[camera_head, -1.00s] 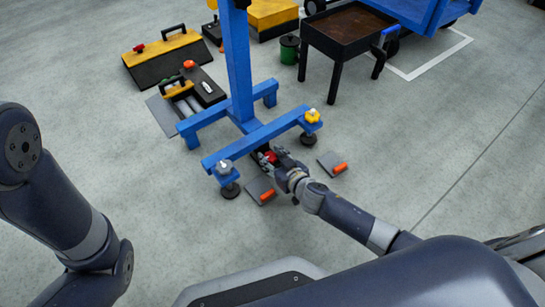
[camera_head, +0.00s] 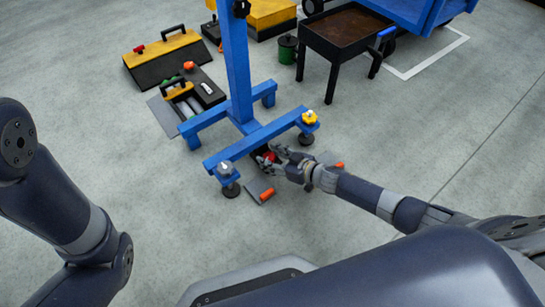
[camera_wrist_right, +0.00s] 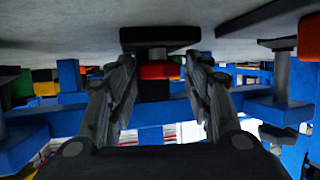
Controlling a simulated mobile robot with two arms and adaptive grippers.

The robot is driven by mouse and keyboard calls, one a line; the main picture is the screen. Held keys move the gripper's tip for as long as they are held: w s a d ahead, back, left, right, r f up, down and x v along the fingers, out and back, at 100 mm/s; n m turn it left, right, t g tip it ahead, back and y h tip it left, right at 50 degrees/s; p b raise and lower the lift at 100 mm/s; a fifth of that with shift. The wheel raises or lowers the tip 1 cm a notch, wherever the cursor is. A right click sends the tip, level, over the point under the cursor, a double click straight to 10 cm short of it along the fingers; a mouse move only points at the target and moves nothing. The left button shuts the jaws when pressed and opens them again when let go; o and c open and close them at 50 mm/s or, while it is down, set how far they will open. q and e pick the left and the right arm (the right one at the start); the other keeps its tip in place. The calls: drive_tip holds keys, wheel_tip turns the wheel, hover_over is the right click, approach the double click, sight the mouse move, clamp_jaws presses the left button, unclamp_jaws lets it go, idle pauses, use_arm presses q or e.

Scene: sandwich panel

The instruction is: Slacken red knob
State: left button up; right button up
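The red knob (camera_head: 269,157) sits low under the blue stand's front crossbar (camera_head: 258,143), partly hidden by my right gripper. In the right wrist view the red knob (camera_wrist_right: 158,71) is centred between and beyond my fingers, on a grey stem above a dark round foot pad that meets the floor; that view is upside down. My right gripper (camera_head: 279,160) is open, its two fingers spread toward the knob, with visible gaps on both sides. I cannot tell how far the fingertips reach around it. My left arm shows at the left, but its gripper is out of view.
A yellow knob (camera_head: 309,118) and a white knob (camera_head: 225,168) top the crossbar's ends. A grey plate with an orange handle (camera_head: 267,195) lies close to my gripper; another orange handle (camera_head: 339,165) is behind my wrist. Toolboxes (camera_head: 168,58) stand back left.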

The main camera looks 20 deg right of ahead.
idle(0.3)
drive_tip(key=v, duration=1.2)
